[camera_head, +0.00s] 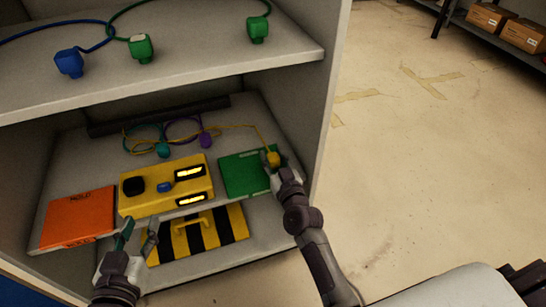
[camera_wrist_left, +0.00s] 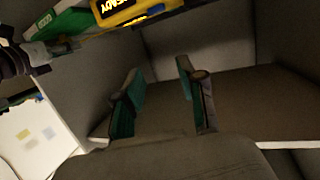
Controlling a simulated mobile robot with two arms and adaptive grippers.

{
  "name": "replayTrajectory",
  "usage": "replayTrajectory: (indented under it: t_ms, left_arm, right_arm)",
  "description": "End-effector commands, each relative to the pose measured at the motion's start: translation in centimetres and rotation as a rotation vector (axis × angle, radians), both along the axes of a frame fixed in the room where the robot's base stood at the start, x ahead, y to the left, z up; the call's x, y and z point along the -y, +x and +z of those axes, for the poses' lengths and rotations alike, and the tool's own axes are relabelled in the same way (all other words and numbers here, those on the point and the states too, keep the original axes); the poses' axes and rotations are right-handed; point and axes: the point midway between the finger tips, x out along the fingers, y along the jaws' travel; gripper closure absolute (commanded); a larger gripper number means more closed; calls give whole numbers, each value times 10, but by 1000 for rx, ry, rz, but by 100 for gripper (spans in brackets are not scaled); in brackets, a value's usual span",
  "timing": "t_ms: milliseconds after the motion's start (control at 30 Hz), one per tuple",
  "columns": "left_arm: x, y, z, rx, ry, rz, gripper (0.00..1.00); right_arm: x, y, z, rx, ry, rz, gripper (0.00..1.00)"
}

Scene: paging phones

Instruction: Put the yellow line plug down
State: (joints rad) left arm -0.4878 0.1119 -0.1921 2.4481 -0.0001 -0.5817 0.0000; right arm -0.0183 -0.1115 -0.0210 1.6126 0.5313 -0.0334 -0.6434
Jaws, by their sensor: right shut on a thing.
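My right gripper (camera_head: 277,168) is shut on the yellow line plug (camera_head: 273,158) at the right side of the green pad (camera_head: 240,174). A thin yellow cord (camera_head: 235,125) runs from the plug to the back of the shelf. I cannot tell whether the plug touches the pad. My left gripper (camera_head: 138,240) is open and empty in front of the yellow box (camera_head: 140,203). In the left wrist view its two fingers (camera_wrist_left: 160,95) stand apart with nothing between them. The yellow box (camera_wrist_left: 150,12) and green pad (camera_wrist_left: 55,22) show at the top there.
An orange pad (camera_head: 77,217) lies left of the box. A black-and-yellow striped panel (camera_head: 205,232) is in front. Teal (camera_head: 163,150) and purple (camera_head: 206,140) plugs lie behind the box. The upper shelf (camera_head: 200,60) overhangs, holding blue (camera_head: 69,63) and green (camera_head: 140,48) plugs.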

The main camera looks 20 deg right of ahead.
Motion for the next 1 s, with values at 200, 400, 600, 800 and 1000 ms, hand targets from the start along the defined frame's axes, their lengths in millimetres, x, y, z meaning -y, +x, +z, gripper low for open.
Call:
replayTrajectory:
  t_ms: [200,400,600,800,1000]
  left_arm:
    - [1,1,3,19,-5,-1,60]
    - [1,1,3,18,-4,-1,60]
    - [1,1,3,13,-3,-1,60]
    - [-6,-11,-22,-146,35,9,60]
    - [-18,-36,-56,-375,89,24,60]
  right_arm:
    - [0,0,-2,0,0,0,48]
    - [0,0,-2,0,0,0,39]
    - [0,0,0,0,0,0,39]
    - [2,-26,1,-3,-1,0,39]
    - [3,-71,2,-4,-3,1,39]
